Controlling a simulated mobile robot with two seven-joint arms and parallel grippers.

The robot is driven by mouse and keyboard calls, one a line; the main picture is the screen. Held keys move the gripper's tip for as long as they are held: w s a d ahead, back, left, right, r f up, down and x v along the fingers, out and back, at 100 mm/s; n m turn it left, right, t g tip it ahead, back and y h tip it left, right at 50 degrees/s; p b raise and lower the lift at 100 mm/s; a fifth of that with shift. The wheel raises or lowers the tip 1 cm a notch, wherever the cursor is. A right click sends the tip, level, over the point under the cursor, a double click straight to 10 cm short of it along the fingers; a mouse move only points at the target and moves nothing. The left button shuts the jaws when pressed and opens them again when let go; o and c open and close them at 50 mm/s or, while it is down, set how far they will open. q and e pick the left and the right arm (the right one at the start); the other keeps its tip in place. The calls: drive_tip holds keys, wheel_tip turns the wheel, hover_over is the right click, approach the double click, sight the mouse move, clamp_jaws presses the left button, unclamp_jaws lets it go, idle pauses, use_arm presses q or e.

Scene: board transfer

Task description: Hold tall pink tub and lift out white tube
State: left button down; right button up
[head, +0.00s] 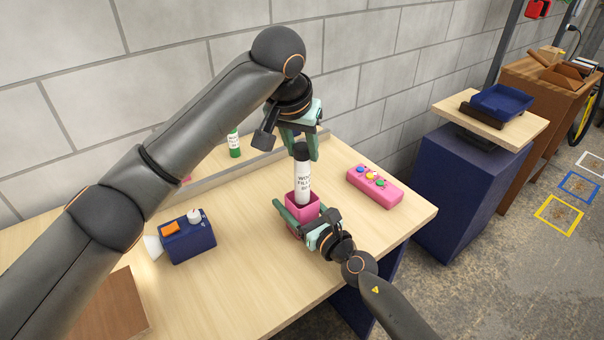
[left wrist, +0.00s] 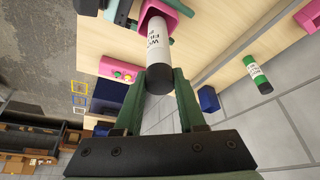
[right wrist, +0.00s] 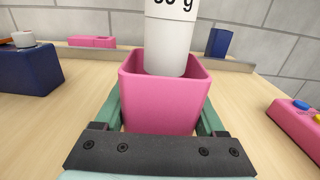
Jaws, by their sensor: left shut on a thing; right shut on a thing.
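The white tube (head: 302,180) with a black cap stands upright at the mouth of the tall pink tub (head: 307,209). My left gripper (head: 300,146) is above and shut on the tube's capped end; the cap (left wrist: 156,80) shows between its fingers in the left wrist view. My right gripper (head: 306,222) is shut around the sides of the tub, which stands on the table. In the right wrist view the tube's lower end (right wrist: 168,58) shows inside the tub's opening (right wrist: 160,105); the tub's floor is hidden.
A blue box with an orange button (head: 187,240) stands left on the wooden table. A pink button box (head: 374,187) lies to the right. A green tube (head: 234,144) stands near the wall. A brown board (head: 100,310) lies front left. A blue tray (head: 500,103) sits on a separate pedestal.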

use_arm(q)
wheel_tip(320, 180, up, 9)
drive_tip(key=shift+r, duration=0.15)
use_arm(e)
drive_tip(key=o, duration=1.3)
